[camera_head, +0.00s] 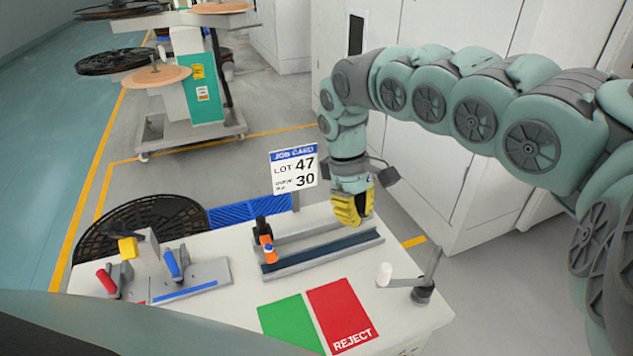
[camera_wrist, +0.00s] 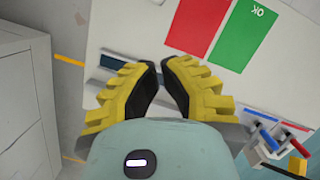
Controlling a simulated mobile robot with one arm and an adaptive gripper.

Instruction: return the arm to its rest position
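My gripper (camera_head: 352,208), with yellow fingers, hangs from my arm above the far right part of the white table (camera_head: 225,330). Whether the fingers touch the rail cannot be told from the head view. My arm reaches in from the right, bent downward at its end.
A green mat (camera_head: 290,322) and a red REJECT mat (camera_head: 342,313) lie in front. A crank handle (camera_head: 424,285) stands at right, a clamp fixture (camera_head: 180,285) at left. A job card (camera_head: 294,170) stands behind the rail. White cabinets (camera_head: 440,190) stand close behind my arm.

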